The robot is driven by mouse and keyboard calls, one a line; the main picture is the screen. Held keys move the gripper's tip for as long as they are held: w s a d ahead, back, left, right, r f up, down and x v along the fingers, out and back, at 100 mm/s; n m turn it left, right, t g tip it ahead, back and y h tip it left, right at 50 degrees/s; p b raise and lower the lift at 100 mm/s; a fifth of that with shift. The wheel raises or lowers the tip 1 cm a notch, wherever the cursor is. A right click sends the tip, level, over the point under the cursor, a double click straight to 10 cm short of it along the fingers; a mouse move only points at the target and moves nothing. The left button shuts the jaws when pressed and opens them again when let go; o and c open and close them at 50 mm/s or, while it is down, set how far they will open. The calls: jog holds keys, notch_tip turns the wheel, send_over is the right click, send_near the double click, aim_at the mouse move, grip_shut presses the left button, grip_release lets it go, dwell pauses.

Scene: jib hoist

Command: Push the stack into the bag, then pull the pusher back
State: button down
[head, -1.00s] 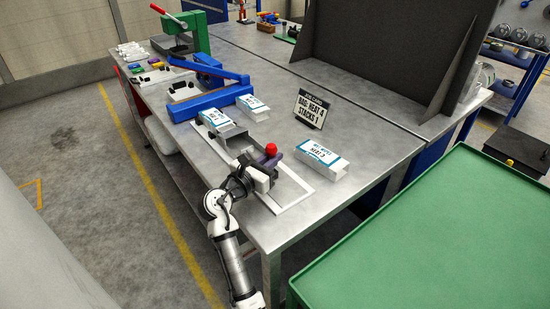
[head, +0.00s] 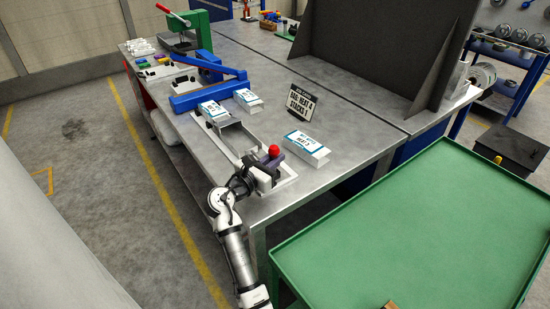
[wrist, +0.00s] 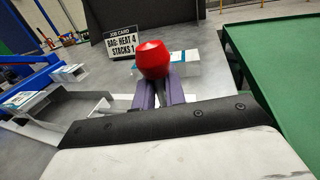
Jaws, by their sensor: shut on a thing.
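My gripper (head: 269,161) is shut on the post below the pusher's red knob (head: 274,149), near the close end of a white base frame (head: 288,183). The wrist view shows two purple fingers (wrist: 158,93) below the knob (wrist: 153,60). A grey metal channel (head: 236,133) lies beyond the gripper, toward the far end. A white pack with a blue-green label (head: 212,110) lies at that far end; it also shows in the wrist view (wrist: 22,100). Whether a stack is inside this pack is not clear.
Two more labelled white packs lie on the bench, one behind (head: 248,100) and one to the right (head: 308,147). A job card (head: 302,102) reads "BAG: HEAT 4, STACKS 1". A blue arm device (head: 207,97) stands beyond. A green-topped table (head: 410,220) is at right.

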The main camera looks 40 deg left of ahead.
jog(key=shift+d+f, duration=0.15)
jog(key=shift+f, duration=0.1)
jog(key=c, duration=1.8)
grip_release()
jog(key=shift+s, duration=0.1)
jog(key=shift+o, duration=1.3)
jog(key=shift+d+r, duration=0.15)
jog(key=shift+r, duration=0.05)
jog(key=shift+s, duration=0.5)
jog(key=s+b, duration=0.1)
jog(key=s, duration=0.3)
jog(key=s+b, duration=0.1)
jog(key=s, duration=0.3)
jog(key=s+a+b, duration=0.1)
jog(key=s, duration=0.3)
jog(key=shift+s+a, duration=0.1)
jog(key=shift+s, duration=0.3)
